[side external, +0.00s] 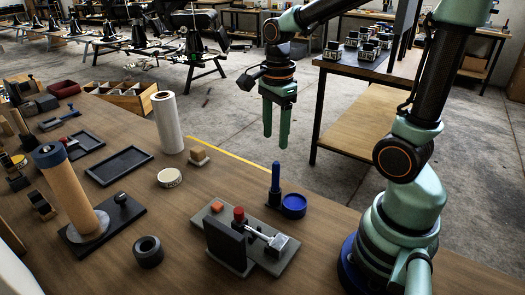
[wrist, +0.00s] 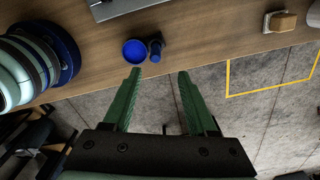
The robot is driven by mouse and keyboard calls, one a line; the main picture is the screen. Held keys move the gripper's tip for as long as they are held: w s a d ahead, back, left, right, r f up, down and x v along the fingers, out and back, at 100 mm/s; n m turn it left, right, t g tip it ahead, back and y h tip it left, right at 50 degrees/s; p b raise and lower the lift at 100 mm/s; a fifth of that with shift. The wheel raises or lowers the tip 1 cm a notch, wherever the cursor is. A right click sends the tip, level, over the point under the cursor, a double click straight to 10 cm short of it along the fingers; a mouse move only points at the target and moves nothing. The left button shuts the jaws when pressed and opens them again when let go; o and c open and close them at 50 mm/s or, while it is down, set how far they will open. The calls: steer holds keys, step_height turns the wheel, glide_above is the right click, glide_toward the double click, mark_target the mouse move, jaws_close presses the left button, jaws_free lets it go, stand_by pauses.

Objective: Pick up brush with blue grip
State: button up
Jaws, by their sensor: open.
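A slim upright object with a blue grip (side external: 276,176), which looks like the brush, stands on the wooden table near its far edge. In the wrist view the brush (wrist: 156,50) shows from above, just beyond the gap between my fingertips. A round blue dish (side external: 293,205) sits close beside it, and the dish also shows in the wrist view (wrist: 134,51). My gripper (side external: 276,140) points down with its green fingers apart and empty. It hangs above the brush, with clear air between. In the wrist view my gripper (wrist: 159,72) has nothing between its fingers.
A grey fixture with a red knob (side external: 240,213) stands in front of the brush. A white roll (side external: 168,122), a small wooden block (side external: 199,155) and a round tin (side external: 169,177) stand to the left. A tan cylinder (side external: 68,190) and black ring (side external: 148,251) are further left.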

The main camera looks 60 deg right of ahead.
steer(key=shift+f, duration=0.25)
glide_toward(275, 190)
steer(key=shift+w+d+f+m, duration=0.3)
steer(key=shift+w+d+f, duration=0.05)
steer(key=shift+w+d, duration=0.25)
steer(key=shift+s+a+f, duration=0.1)
steer(key=shift+s+f, duration=0.05)
steer(key=shift+f, duration=1.15)
steer(key=shift+s+a+f, duration=0.1)
steer(key=shift+s+f, duration=0.05)
steer(key=shift+f, duration=1.2)
jaws_close()
